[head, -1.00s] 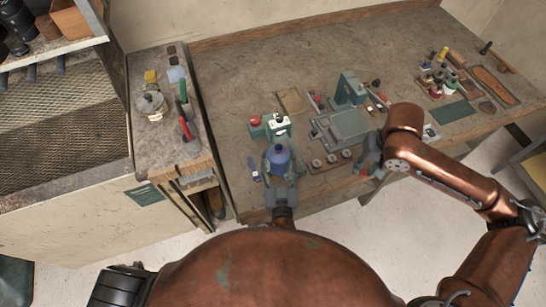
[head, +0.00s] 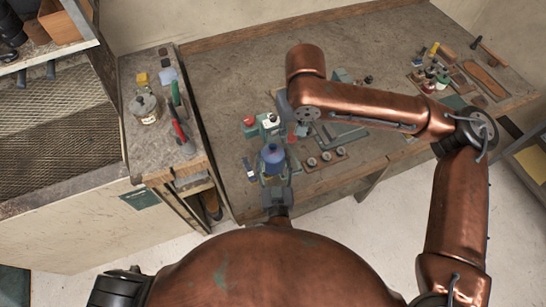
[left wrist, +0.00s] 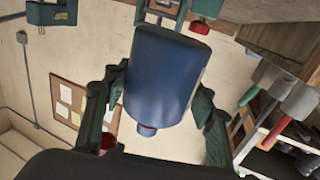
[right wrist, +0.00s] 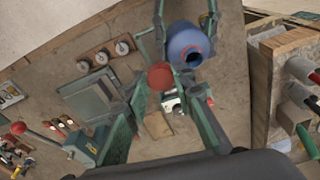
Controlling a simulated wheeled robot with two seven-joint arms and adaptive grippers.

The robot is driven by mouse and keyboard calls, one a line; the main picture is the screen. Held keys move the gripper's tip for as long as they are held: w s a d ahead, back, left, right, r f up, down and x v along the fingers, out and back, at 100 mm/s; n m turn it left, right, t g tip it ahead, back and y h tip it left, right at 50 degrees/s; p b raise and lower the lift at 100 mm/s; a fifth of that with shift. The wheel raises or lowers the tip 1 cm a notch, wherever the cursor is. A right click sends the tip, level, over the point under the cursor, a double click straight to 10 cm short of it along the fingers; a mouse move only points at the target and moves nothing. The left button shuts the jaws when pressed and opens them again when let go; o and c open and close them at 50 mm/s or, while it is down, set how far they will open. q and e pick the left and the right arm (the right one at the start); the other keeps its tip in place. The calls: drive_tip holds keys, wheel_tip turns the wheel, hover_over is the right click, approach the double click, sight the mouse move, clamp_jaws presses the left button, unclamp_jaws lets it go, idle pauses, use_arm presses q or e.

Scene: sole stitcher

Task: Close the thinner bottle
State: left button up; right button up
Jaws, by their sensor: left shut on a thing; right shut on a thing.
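My right gripper (head: 289,130) is shut on a small red cap (right wrist: 160,77), which also shows in the head view (head: 291,138). In the head view the cap is just beyond and right of the bottle, apart from it.
A small machine with a red knob (head: 249,121) stands just behind the bottle. A glass jar (head: 145,106) and tools stand on the left cabinet. More tools lie at the bench's far right.

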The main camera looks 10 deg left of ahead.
wheel_tip(320, 180, up, 2)
drive_tip(key=n, duration=0.1)
hover_over(273, 157)
drive_tip(key=w, duration=0.2)
drive_tip(key=shift+s+r, duration=0.15)
drive_tip(key=shift+s, duration=0.05)
drive_tip(key=shift+f, duration=2)
drive_tip(key=shift+f, duration=0.85)
drive_tip(key=shift+f, duration=0.55)
